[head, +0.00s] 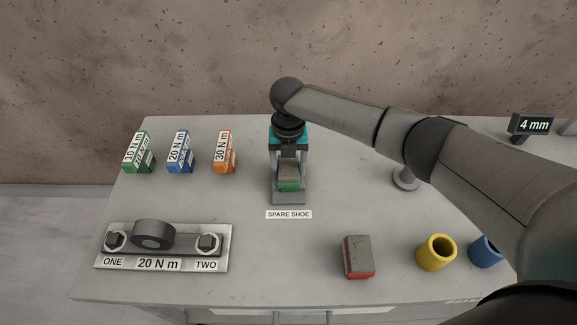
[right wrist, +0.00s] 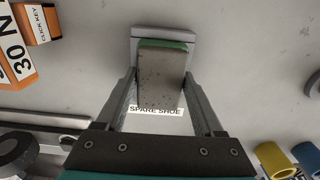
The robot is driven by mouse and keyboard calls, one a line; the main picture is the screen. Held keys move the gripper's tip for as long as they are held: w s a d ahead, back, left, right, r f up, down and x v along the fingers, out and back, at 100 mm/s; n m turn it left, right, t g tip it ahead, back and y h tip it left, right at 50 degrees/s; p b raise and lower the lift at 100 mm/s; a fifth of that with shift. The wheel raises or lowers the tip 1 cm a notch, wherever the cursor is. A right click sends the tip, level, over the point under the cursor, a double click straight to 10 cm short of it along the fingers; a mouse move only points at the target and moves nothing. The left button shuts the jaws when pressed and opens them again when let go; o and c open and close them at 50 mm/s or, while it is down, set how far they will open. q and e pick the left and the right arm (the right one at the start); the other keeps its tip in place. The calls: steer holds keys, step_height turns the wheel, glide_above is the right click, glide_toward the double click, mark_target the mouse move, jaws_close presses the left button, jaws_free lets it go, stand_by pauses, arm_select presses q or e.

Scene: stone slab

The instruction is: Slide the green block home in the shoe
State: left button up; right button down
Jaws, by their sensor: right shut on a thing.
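The green block (head: 289,186) has a grey top face and a green edge. It sits at the grey spare shoe (head: 290,199), above the SPARE SHOE label (head: 289,214). My right gripper (head: 289,174) points down over it, shut on the block with a finger at each side. In the right wrist view the block (right wrist: 161,75) lies between the two fingers (right wrist: 160,95), and the shoe (right wrist: 163,33) shows around its green end. How far the block is seated in the shoe cannot be told. My left gripper is not in view.
Green, blue and orange click keys (head: 224,152) stand at the back left. A metal plate (head: 218,260) with two bolts and a dark ring lies front left. A red-edged block (head: 358,258), yellow cup (head: 437,252) and blue cup (head: 484,250) stand front right. A 4 mm sign (head: 531,125) is back right.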

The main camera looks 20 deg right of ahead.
mark_target(289, 166)
jaws_free()
step_height(289, 166, up, 15)
steer(key=p, duration=0.1)
steer(key=shift+r, duration=0.15)
stand_by(0.4)
